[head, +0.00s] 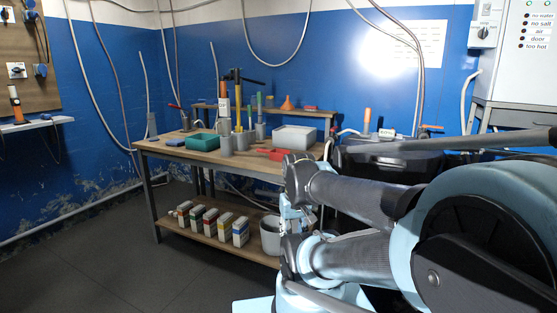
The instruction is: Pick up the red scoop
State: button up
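A red object that looks like the red scoop (275,153) lies on the wooden workbench top (240,164), in front of a pale tub. My arm reaches in from the right, and its nearest joint is close to the scoop's right end in the picture. I cannot tell how far apart they are in depth. My gripper's fingers do not show, so whether it is open or shut is hidden.
The pale tub (294,136), a teal tray (202,142) and grey cups with tools stand on the bench. Several small boxes (240,232) and a grey bucket (271,237) are on the lower shelf. A black case (385,162) stands behind my arm. Floor at left is clear.

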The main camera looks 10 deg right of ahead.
aim_at(276, 154)
jog(key=z, duration=0.05)
jog(key=i, duration=1)
jog(key=u, duration=0.05)
